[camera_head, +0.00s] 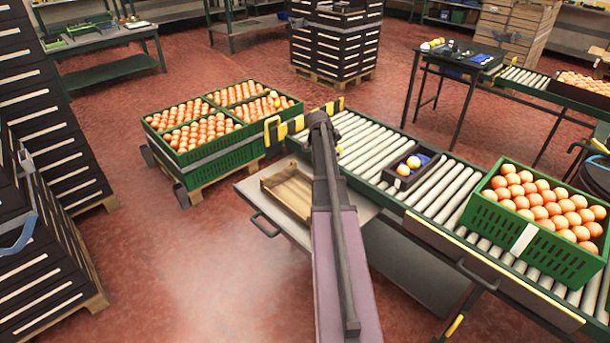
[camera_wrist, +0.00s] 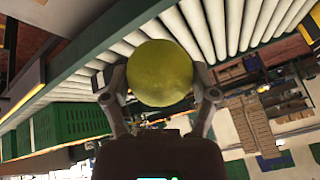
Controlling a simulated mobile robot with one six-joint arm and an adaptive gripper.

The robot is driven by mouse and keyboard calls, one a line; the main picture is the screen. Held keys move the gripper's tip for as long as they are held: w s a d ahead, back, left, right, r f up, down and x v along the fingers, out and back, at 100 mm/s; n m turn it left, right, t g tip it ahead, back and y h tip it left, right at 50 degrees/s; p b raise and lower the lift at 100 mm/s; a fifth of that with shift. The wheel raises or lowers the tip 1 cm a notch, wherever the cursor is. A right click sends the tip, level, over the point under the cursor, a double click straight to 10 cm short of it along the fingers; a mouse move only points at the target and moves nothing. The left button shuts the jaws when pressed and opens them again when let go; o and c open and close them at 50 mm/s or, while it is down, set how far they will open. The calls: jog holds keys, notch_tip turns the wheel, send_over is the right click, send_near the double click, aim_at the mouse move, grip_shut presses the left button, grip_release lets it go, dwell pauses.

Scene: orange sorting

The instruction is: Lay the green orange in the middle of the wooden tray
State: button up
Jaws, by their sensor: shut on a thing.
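The green orange (camera_wrist: 162,70) shows large in the wrist view as a yellow-green ball. My gripper (camera_wrist: 160,88) has one finger on each side of it and is shut on it. The wooden tray (camera_head: 290,190) is in the head view, on a grey metal side shelf beside the roller conveyor, just left of my arm. I see nothing lying in its visible part; my arm covers its right side.
The roller conveyor (camera_head: 448,197) runs along the right, carrying a small dark box (camera_head: 414,171) with fruit and a green crate (camera_head: 545,245) full of oranges. More green crates (camera_head: 215,152) of oranges stand on a pallet behind the tray. Stacked dark crates (camera_head: 45,110) line the left.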

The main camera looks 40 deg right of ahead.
dwell(0.3)
jog(key=shift+w+a+f, duration=0.25)
jog(key=shift+a, duration=0.15)
jog(key=w+a+f+m+g+b, duration=0.1)
jog(key=a+f+m+b, duration=0.1)
jog(key=a, duration=0.4)
jog(key=w+a+f+m+g+b, duration=0.1)
jog(key=w+a+f+m+b, duration=0.1)
jog(key=a+f+b, duration=0.3)
jog(key=shift+w+a+m+g+b, duration=0.35)
jog(key=shift+a+m, duration=0.25)
jog(key=shift+a, duration=0.35)
jog(key=shift+f, duration=0.15)
jog(key=b, duration=0.8)
send_near(306, 197)
jog(key=shift+d+x, duration=0.25)
jog(key=shift+x, duration=2.4)
jog(key=shift+f+b, duration=0.4)
jog(key=o, duration=1)
